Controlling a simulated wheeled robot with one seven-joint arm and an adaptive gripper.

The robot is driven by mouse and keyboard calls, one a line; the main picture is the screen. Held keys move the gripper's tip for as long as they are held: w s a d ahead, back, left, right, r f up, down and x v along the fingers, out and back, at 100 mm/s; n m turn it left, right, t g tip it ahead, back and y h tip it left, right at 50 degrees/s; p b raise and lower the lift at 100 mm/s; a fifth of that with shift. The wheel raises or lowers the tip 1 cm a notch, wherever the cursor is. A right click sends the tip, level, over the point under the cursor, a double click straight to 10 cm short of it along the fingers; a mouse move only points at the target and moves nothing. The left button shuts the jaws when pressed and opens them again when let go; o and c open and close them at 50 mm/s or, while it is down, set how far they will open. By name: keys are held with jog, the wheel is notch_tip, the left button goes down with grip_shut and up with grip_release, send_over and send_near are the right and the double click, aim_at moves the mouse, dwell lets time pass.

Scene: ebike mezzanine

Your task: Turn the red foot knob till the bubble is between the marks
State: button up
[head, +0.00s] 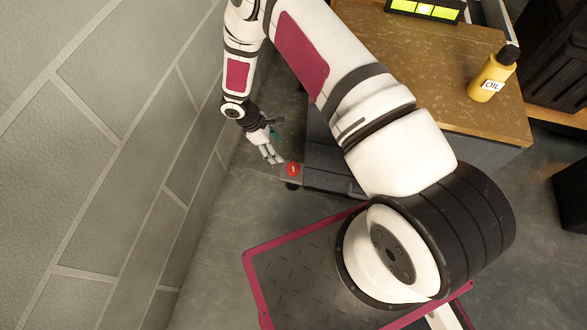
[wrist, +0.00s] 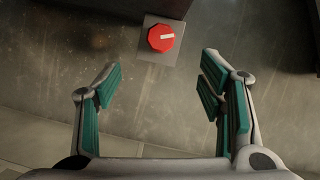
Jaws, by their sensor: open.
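The red foot knob (wrist: 161,38) sits on a grey plate at the cabinet's foot, with a pale mark pointing to the right in the wrist view. It also shows in the head view (head: 293,169), low at the cabinet's left corner. My gripper (head: 272,155) is open and empty, just up and left of the knob in the head view. In the wrist view the fingers (wrist: 160,82) are spread, with the knob beyond their tips and apart from them. The level (head: 425,9) with a yellow-green vial lies at the top edge of the head view; its bubble is near the middle, partly too small to judge.
A block wall (head: 130,130) runs close along the left of my arm. The cabinet's brown top (head: 430,75) carries a yellow oil bottle (head: 492,75) at its right. A dark box (head: 572,190) stands at the right edge. The floor around the knob is clear.

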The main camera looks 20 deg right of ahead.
aim_at(292, 167)
jog(key=b+x, duration=0.5)
jog(key=x, duration=0.9)
jog(key=shift+a+f, duration=0.1)
jog(key=shift+c, duration=0.6)
